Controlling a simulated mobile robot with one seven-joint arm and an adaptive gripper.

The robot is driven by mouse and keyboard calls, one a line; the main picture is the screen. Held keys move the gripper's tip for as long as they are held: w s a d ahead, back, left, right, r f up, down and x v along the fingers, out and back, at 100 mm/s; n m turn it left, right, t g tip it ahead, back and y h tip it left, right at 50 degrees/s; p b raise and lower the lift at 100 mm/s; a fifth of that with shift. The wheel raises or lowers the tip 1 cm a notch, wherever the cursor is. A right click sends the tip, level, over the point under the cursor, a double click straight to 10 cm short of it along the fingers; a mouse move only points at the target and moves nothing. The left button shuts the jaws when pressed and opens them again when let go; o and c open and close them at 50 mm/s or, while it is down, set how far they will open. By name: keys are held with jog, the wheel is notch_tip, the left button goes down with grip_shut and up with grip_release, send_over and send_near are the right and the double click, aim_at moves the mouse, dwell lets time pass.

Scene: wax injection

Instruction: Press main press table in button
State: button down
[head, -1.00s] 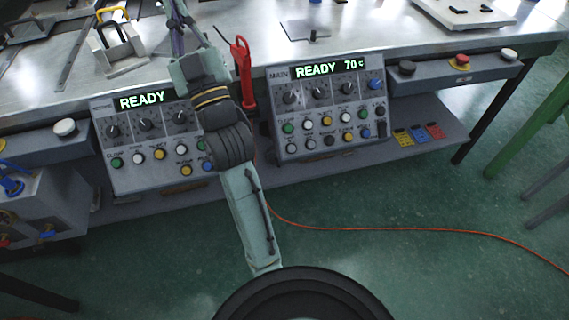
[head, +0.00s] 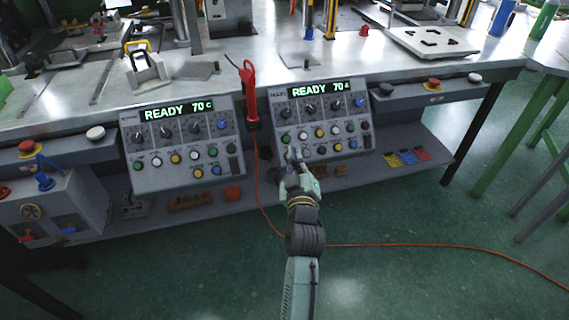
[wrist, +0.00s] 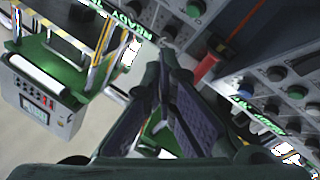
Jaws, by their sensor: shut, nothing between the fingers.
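The main panel (head: 274,108) is the sloped grey control box on the right, with a lit "READY 70" display. It has a row of dark knobs and two rows of coloured round buttons. A green button (head: 287,140) sits at the left of the upper row. The button labels are too small to read, so I cannot tell which is table in. My gripper (head: 293,158) is shut and empty in front of the panel's lower left part, hiding some of it. I cannot tell whether it touches. The wrist view shows its dark fingers (wrist: 166,65) close together.
A similar panel (head: 135,178) with a lit display stands to the left. A red tool (head: 250,95) hangs between the panels, with an orange cable (head: 400,244) along the floor. A side box with a red button (head: 433,82) is at the right. The floor in front is open.

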jog(key=shift+d+f, duration=0.2)
jog(key=shift+f, duration=0.1)
jog(key=w+a+f+b, duration=0.2)
jog(key=w+f, duration=0.3)
jog(key=w, duration=0.1)
jog(key=shift+w+f+b, duration=0.15)
jog(key=shift+f+b, duration=0.15)
jog(key=shift+b, duration=0.05)
jog(key=shift+a, duration=0.1)
dwell(1.4)
jog(key=shift+w+a+f+b, duration=0.1)
jog(key=shift+w+f+b, duration=0.15)
jog(key=shift+w+b, duration=0.1)
